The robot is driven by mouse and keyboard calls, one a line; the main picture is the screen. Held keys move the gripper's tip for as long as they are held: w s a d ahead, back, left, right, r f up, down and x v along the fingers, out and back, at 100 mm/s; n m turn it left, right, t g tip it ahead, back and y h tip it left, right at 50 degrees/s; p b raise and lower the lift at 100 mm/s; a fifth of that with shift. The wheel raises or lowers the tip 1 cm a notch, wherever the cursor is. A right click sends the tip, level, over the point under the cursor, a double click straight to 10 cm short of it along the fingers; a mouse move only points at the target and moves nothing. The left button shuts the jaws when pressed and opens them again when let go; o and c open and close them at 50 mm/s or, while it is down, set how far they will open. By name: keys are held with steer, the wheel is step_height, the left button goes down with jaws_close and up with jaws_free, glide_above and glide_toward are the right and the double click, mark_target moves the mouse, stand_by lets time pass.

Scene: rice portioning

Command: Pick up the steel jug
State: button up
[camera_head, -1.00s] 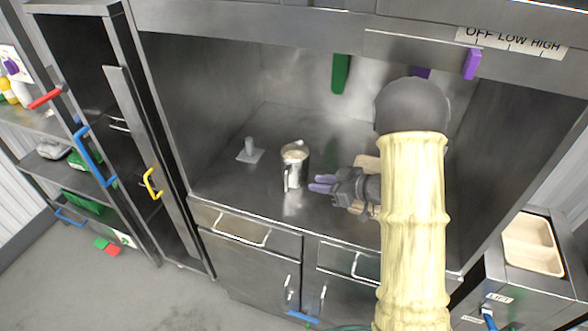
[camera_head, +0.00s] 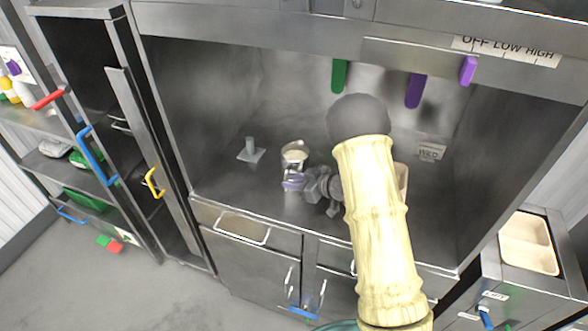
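The steel jug (camera_head: 294,155) stands upright on the steel counter inside the hood, left of my arm. Pale contents show at its open top. The handle is now hidden behind the fingers. I cannot tell whether the fingers are closed on it or only around it. My yellow-sleeved arm covers the counter to the right.
A small grey plate with an upright post (camera_head: 250,152) stands left of the jug. A tan container (camera_head: 401,178) is partly hidden behind my arm. Green (camera_head: 340,75) and purple (camera_head: 416,90) handles hang above. The counter's left front is clear.

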steer(key=x, duration=0.2)
steer(key=p+x, duration=0.1)
steer(key=x, duration=0.1)
steer(key=shift+a+f, duration=0.3)
steer(key=shift+f, duration=0.1)
jaws_close()
steer(key=shift+r, duration=0.1)
stand_by(1.3)
